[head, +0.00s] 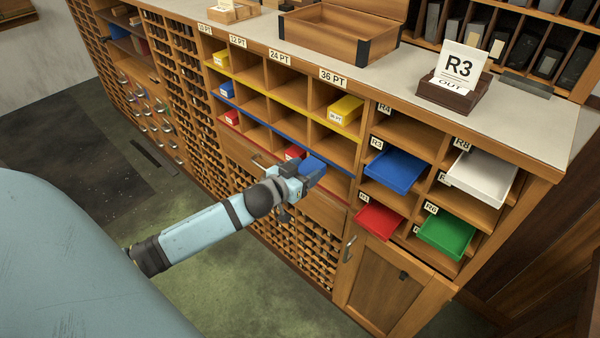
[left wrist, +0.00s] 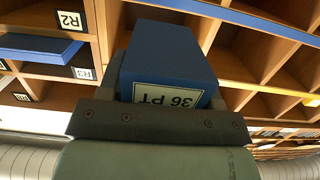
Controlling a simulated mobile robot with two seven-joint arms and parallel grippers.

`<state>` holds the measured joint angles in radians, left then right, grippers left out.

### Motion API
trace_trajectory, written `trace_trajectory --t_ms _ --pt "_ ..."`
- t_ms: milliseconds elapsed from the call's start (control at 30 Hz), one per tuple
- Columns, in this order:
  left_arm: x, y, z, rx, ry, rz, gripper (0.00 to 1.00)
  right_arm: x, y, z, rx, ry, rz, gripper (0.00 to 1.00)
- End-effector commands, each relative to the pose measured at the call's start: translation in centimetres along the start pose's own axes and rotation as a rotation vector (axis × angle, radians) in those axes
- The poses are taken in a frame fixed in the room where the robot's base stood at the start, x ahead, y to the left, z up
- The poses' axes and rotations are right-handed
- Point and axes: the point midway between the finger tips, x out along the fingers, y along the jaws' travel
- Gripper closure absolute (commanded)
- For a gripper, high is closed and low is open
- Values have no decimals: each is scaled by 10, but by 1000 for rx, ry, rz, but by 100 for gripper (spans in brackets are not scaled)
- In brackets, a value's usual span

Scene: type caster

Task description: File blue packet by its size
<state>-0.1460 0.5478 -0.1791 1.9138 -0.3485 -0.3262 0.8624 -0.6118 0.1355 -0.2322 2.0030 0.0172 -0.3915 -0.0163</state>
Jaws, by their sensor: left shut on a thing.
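My left gripper (head: 300,178) is shut on a blue packet (head: 313,165). In the left wrist view, the blue packet (left wrist: 168,55) sits between the fingers and its label reads 36 PT, upside down. The gripper is in front of the lower right part of the sorting shelf (head: 300,93). Column labels read 10 PT or similar, 12 PT, 24 PT and 36 PT (head: 332,78). Yellow, blue and red strips mark the rows. Another blue packet (head: 227,89) lies in the leftmost column's middle row. I cannot tell whether the held packet touches the shelf. My right gripper is not in view.
A yellow packet (head: 345,110) lies in the top 36 PT compartment. A red packet (head: 294,152) sits low beside the gripper. Blue (head: 396,170), red (head: 378,220), white (head: 482,176) and green (head: 447,235) trays jut out at right. An R3 card holder (head: 455,92) stands on the counter.

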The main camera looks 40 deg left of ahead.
Motion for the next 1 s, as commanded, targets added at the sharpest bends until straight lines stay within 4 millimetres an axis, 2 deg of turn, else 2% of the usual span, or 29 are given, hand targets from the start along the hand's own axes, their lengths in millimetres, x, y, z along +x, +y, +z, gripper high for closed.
trace_trajectory --t_ms 200,433,1000 --pt "20 0 -6 0 5 0 88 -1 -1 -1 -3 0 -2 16" --pt "34 0 -8 0 4 0 88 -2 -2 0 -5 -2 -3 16" --pt "38 0 -8 1 4 0 88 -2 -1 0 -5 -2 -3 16"
